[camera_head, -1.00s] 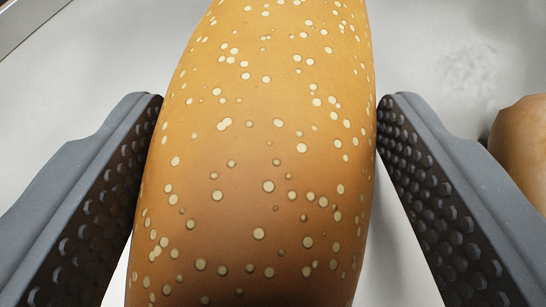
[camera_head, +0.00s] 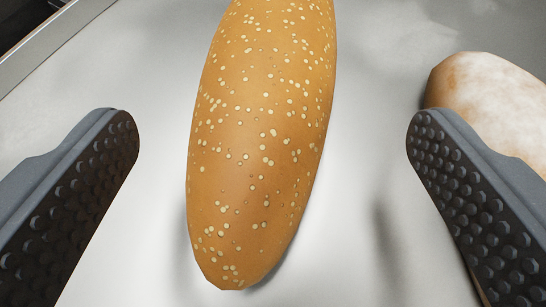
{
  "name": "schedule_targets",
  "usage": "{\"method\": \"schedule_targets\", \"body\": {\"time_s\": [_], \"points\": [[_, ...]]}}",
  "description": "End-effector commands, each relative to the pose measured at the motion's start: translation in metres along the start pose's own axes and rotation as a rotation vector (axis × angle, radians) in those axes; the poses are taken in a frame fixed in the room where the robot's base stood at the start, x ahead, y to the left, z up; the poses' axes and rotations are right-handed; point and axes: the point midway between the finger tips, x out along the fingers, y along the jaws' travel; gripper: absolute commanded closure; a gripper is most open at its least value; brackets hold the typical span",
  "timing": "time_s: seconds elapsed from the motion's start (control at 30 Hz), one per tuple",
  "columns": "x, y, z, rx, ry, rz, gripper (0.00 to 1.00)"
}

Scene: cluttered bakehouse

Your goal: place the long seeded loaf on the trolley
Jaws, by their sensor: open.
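The long seeded loaf (camera_head: 262,140) is golden brown with pale seeds. It lies on a smooth grey metal surface (camera_head: 370,60), its near end low in the picture and its far end cut off by the top edge. My gripper (camera_head: 272,135) is open, with one dark studded finger on each side of the loaf. Clear gaps show between both fingers and the loaf, so nothing is held. The frame does not show whether this surface belongs to the trolley.
A paler, floury loaf (camera_head: 490,95) lies at the right, partly hidden behind the right finger. A raised metal edge (camera_head: 45,45) runs across the top left corner, with a dark area beyond it. The surface left of the seeded loaf is bare.

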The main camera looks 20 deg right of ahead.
Motion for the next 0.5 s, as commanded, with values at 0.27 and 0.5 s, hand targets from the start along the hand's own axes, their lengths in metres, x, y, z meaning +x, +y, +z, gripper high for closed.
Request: {"method": "schedule_targets", "body": {"time_s": [0.27,0.5], "points": [[-0.036,0.000,-0.001,0.001,0.001,0.000,0.15],[-0.052,0.000,0.000,0.000,0.000,0.000,0.15]]}}
